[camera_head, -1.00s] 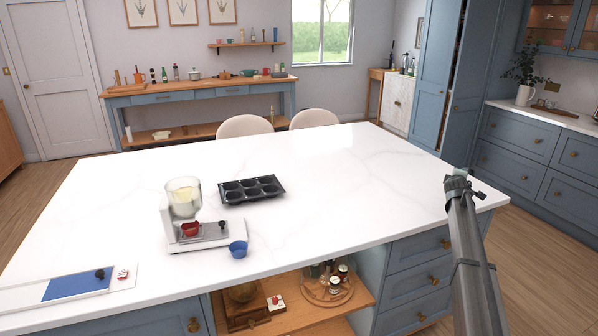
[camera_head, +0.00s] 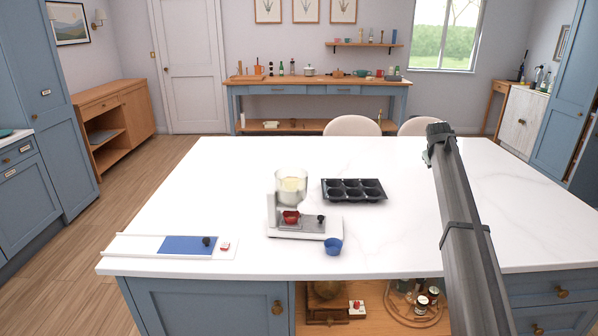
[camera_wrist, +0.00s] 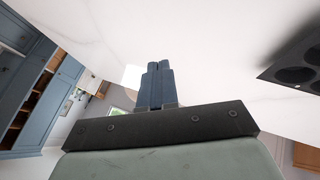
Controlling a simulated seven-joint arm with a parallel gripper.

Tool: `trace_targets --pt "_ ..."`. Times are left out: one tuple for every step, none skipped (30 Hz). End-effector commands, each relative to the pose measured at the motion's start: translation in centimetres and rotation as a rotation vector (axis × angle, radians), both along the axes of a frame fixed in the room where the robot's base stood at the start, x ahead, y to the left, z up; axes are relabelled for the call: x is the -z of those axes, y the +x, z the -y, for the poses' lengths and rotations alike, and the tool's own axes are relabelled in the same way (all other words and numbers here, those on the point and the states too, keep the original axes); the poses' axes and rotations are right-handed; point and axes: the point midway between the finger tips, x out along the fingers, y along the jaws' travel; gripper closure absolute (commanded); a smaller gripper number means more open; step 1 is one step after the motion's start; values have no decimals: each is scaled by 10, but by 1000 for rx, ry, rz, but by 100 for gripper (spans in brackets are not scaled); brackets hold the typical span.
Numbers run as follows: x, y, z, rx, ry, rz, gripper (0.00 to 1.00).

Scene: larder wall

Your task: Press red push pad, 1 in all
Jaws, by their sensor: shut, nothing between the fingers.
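Red shows on several small things, and I cannot tell for sure which is the push pad. A small white block with a red top (camera_head: 225,246) sits at the right end of a white board with a blue panel (camera_head: 188,245), at the counter's front left. A red part (camera_head: 291,217) sits in the white machine (camera_head: 300,232) under its clear bowl (camera_head: 291,186). Another white block with red on it (camera_head: 357,307) lies on the shelf below. My gripper (camera_wrist: 153,68) is shut and empty in the wrist view, apart from all of these.
A blue cup (camera_head: 333,246) stands at the machine's front right. Jars (camera_head: 421,304) stand on the lower shelf. The white counter (camera_head: 400,235) is clear around them.

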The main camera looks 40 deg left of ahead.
Motion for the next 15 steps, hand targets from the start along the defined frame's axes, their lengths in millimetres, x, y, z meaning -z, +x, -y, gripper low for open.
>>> trace_targets --pt "-7 -14 -28 1 13 -33 100" --pt "-10 -24 -42 5 21 -56 100" --pt "-15 -37 -60 11 31 -87 100" --pt "-18 -47 -73 16 38 -109 100" --pt "-22 -58 -86 20 43 -131 100" --pt "-27 -73 -104 26 51 -162 100" --pt "-31 -83 -116 30 54 -184 100" --pt "-34 -95 -129 35 57 -207 100" --pt "-40 -110 -145 41 61 -238 100" --pt "-44 -123 -158 44 62 -260 100" --pt "-49 -134 -169 50 64 -282 100" --pt "-54 -151 -185 55 65 -311 100" --pt "-59 -164 -196 60 64 -333 100" --pt "-63 -177 -207 65 62 -355 100" --pt "-69 -194 -221 71 59 -383 100"
